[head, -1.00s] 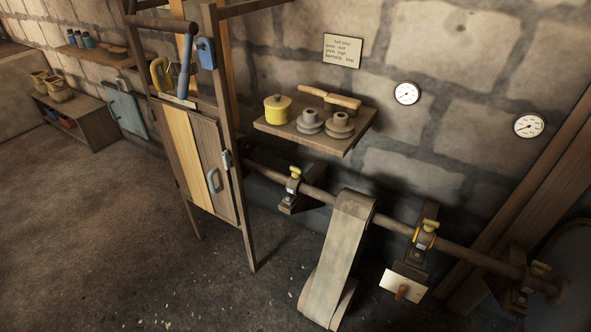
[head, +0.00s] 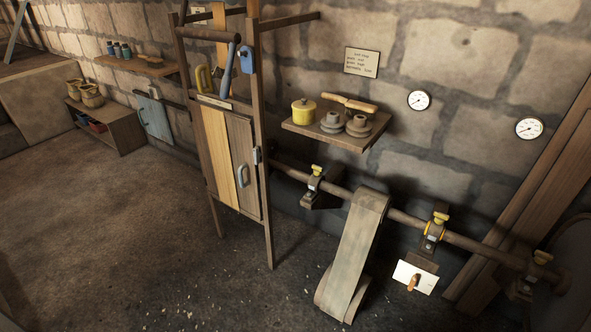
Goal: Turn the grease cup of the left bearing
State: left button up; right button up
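A long horizontal shaft (head: 402,217) runs along the stone wall through three bearings. The left bearing (head: 313,188) is a dark block on a wooden bracket, with a yellow grease cup (head: 317,170) on top. The middle bearing (head: 433,233) has a yellow cup (head: 441,217) and a yellow-orange ring. The right bearing (head: 530,276) also has a yellow cup (head: 542,257). Which way the left cup is turned is too small to tell. Neither of my grippers shows in the head view.
A wide belt (head: 358,255) hangs from the shaft between the left and middle bearings. A tall wooden cabinet (head: 228,160) stands left of the left bearing. The floor (head: 130,230) before it is open.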

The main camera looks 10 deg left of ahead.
aim_at(316, 170)
jog(key=u, duration=1.2)
jog(key=i, duration=0.8)
jog(key=z, duration=0.7)
